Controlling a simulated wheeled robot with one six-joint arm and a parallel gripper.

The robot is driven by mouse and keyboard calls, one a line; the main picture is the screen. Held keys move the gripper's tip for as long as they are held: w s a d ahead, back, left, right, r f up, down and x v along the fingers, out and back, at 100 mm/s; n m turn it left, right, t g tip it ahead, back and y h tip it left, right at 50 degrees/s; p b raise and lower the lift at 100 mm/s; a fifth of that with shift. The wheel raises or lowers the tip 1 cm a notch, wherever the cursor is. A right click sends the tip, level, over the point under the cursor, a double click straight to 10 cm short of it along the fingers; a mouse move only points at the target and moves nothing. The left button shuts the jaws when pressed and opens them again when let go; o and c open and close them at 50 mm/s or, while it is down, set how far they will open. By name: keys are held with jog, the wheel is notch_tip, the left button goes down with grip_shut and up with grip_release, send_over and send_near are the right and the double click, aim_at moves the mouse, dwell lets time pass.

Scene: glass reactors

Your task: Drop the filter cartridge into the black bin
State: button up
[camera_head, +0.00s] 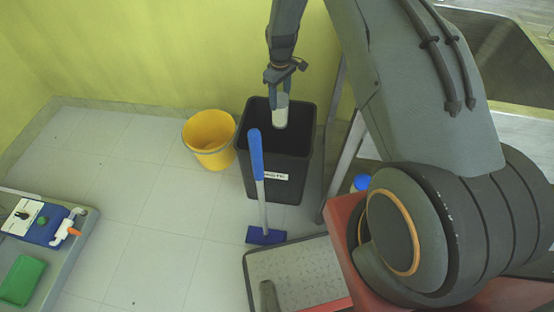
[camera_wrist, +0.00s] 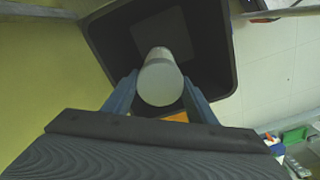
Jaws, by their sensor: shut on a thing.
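The filter cartridge (camera_head: 281,111) is a white cylinder held upright in my gripper (camera_head: 279,90). In the wrist view the cartridge (camera_wrist: 160,80) sits between the two fingers of my gripper (camera_wrist: 159,92), which is shut on it. The black bin (camera_head: 276,165) stands on the floor against the yellow-green wall, with a white label on its front. The cartridge hangs over the bin's opening, its lower end around rim height. In the wrist view the bin (camera_wrist: 107,45) surrounds the cartridge, and its floor shows beneath.
A yellow bucket (camera_head: 209,140) stands just left of the bin. A blue-handled tool with a blue foot (camera_head: 265,236) stands in front of it. A grey tray or cart (camera_head: 75,245) with a green box is at the lower left. A metal leg (camera_head: 341,165) stands right of the bin.

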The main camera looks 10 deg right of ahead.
jog(key=shift+f+b, duration=1.15)
jog(key=shift+f, duration=1.7)
jog(key=o, duration=1.5)
jog(key=shift+r, duration=0.1)
jog(key=shift+r+b, duration=0.3)
jog(key=shift+r, duration=3.5)
